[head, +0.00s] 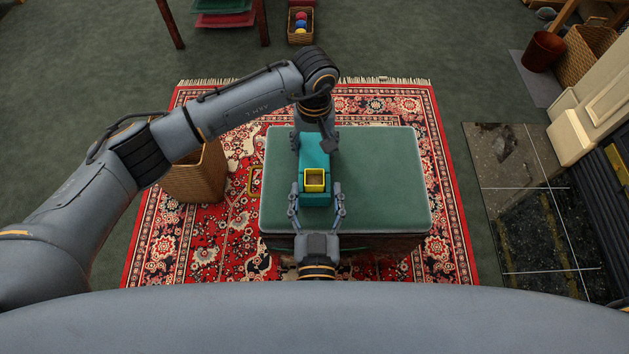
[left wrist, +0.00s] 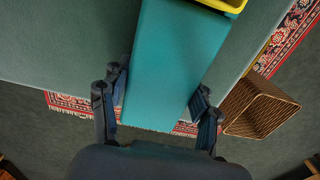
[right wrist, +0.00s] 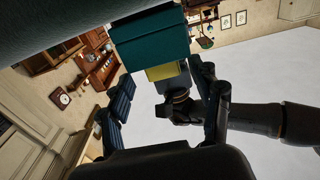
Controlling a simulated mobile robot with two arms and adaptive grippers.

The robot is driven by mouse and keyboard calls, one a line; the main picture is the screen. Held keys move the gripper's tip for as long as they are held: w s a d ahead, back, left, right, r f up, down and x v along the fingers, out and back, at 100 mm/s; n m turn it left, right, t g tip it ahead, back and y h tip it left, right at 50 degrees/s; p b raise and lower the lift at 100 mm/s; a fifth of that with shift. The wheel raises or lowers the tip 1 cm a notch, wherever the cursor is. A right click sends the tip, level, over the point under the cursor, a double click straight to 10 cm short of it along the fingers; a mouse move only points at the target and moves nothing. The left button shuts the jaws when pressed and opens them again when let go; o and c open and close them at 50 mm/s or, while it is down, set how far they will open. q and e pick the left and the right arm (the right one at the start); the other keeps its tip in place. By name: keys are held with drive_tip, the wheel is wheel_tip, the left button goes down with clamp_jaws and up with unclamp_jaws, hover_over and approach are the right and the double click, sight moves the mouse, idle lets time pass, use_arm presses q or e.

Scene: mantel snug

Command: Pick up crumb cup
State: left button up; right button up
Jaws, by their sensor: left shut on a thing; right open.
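A long teal block-like body (head: 314,150) sits over the green ottoman (head: 385,180), its length running away from me. A yellow square-rimmed cup (head: 306,181), which I take as the crumb cup, is at its near end. The cup also shows at the top edge of the left wrist view (left wrist: 228,4) and below the teal end in the right wrist view (right wrist: 165,72). My left gripper (head: 316,142) is shut on the far part of the teal body. My right gripper (head: 318,188) is open, its fingers on either side of the near end. Finger contact there is unclear.
A wicker basket (head: 196,178) stands left of the ottoman on the red patterned rug (head: 445,215). A dark tiled hearth (head: 510,190) lies at the right. The ottoman's right part is bare. A small basket of balls (head: 301,38) stands far back.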

sight(314, 173)
drive_tip(key=w, duration=0.4)
drive_tip(key=shift+w+a+r, duration=0.15)
drive_tip(key=shift+a+r, duration=0.05)
drive_tip(key=shift+r, duration=0.05)
drive_tip(key=c, duration=1)
drive_tip(key=shift+c, duration=0.2)
drive_tip(key=shift+r, duration=0.1)
drive_tip(key=shift+r, duration=0.3)
drive_tip(key=r, duration=0.2)
drive_tip(key=shift+s+r, duration=0.35)
drive_tip(key=shift+s, duration=0.05)
drive_tip(key=s, duration=1.7)
drive_tip(key=shift+s, duration=0.15)
